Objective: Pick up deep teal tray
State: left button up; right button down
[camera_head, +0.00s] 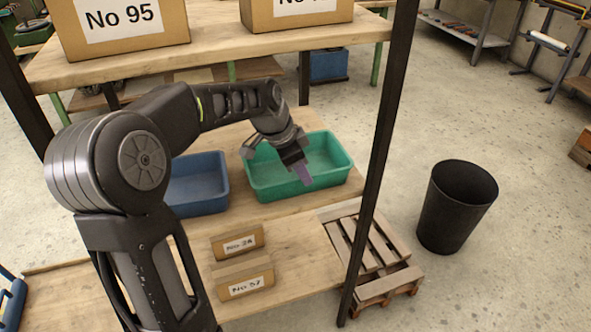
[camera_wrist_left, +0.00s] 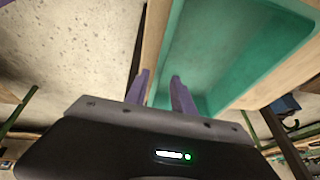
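The deep teal tray (camera_head: 328,180) is an empty, open rectangular bin on the lower wooden shelf, right of a blue tray. It also fills the upper right of the left wrist view (camera_wrist_left: 215,45). My left gripper (camera_head: 303,175) points down at the tray's near side. In the left wrist view its two purple fingers (camera_wrist_left: 161,78) stand apart, one on each side of the tray's rim. I cannot tell whether they touch the wall. My right gripper does not show.
The blue tray (camera_head: 200,184) is on the left, partly behind my arm. Two small labelled boxes (camera_head: 240,262) sit in front. An upper shelf (camera_head: 220,54) with large cartons hangs above, and a dark post (camera_head: 380,150) stands right.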

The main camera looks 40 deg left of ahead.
aim_at(308, 188)
pick_arm(q)
jog(key=shift+f, duration=0.1)
jog(key=x, duration=0.5)
jog(key=shift+p, duration=0.35)
jog(key=shift+c, duration=0.4)
grip_shut()
dwell(1.2)
